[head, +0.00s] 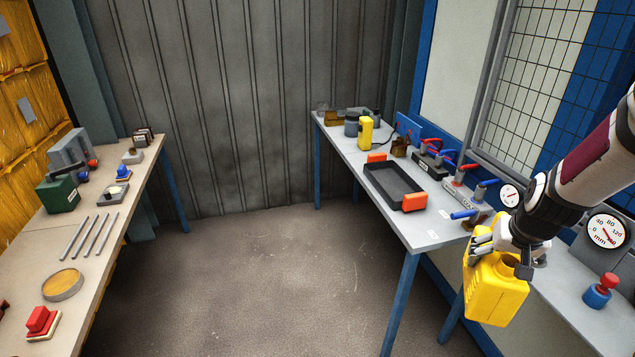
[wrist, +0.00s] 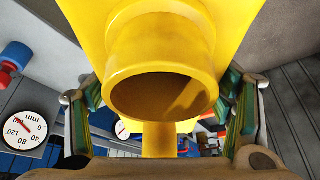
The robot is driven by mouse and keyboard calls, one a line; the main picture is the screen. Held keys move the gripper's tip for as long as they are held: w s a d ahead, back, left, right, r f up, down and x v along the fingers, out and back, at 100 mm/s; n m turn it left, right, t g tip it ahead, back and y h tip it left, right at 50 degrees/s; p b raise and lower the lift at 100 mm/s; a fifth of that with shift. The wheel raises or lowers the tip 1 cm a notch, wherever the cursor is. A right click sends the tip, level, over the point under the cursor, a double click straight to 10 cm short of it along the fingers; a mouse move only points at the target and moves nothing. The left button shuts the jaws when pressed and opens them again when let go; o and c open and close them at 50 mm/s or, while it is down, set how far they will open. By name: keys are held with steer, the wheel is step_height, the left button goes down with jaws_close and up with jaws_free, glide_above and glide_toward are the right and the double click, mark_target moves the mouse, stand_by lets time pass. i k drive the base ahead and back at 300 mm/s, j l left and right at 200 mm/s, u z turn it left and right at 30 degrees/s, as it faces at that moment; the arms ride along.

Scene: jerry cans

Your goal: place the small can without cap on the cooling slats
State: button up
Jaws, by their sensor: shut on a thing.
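A yellow can (head: 496,290) hangs in my gripper (head: 497,245) at the right of the head view, past the front of the right-hand table. Its open neck has no cap; the wrist view looks into the dark mouth of the can (wrist: 160,90). My gripper's fingers (wrist: 163,110) are shut on the can, one on each side of the neck area; the exact contact is partly hidden. The cooling slats (head: 88,238), several parallel grey bars, lie bare on the left-hand table, far from my gripper.
The right table (head: 418,229) carries a black tray (head: 394,187), a yellow object (head: 365,132) and clamps. Open floor (head: 250,280) lies between the tables.

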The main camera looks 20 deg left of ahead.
mark_target(90, 233)
steer(key=i+j+u, duration=0.1)
steer(key=u, duration=0.35)
steer(key=i+u, duration=0.1)
steer(key=u, duration=0.3)
steer(key=i+j+u, duration=0.1)
steer(key=u, duration=0.35)
steer(key=i+u, duration=0.1)
steer(key=u, duration=0.35)
steer(key=i+l+u, duration=0.25)
steer(key=i+u, duration=0.15)
steer(key=i+l+u, duration=0.8)
steer(key=l, duration=0.15)
steer(key=i+l, duration=0.15)
steer(key=l, duration=0.15)
steer(key=i+l, duration=0.1)
steer(key=l, duration=0.15)
steer(key=i+l, duration=0.15)
steer(key=l, duration=0.15)
